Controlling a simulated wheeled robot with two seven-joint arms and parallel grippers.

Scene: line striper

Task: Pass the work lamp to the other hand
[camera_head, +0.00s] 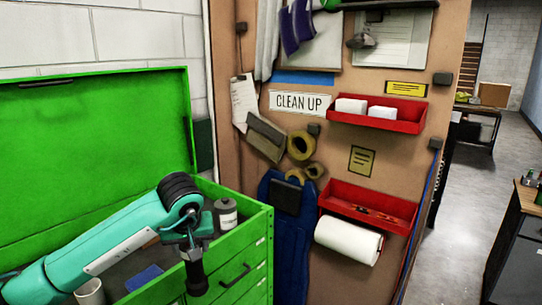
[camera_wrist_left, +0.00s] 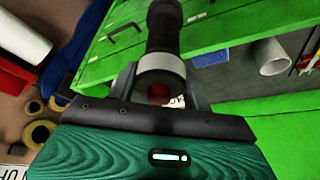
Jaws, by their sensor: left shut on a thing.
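The work lamp (camera_head: 196,278) is a dark cylinder hanging below my left gripper (camera_head: 188,243) in the head view, in front of the green tool chest. In the left wrist view the lamp (camera_wrist_left: 163,25) is black with a light grey band and a bit of red near its base. My left gripper (camera_wrist_left: 160,92) is shut on it there, with its fingers on either side of the banded end. My right gripper is in neither view.
The green tool chest (camera_head: 232,262) stands with its lid (camera_head: 100,150) raised. A grey canister (camera_head: 227,213), a blue item (camera_head: 145,277) and a white cylinder (camera_head: 90,292) are in its top. A pegboard with red trays (camera_head: 375,122) and a paper roll (camera_head: 348,241) stands to the right.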

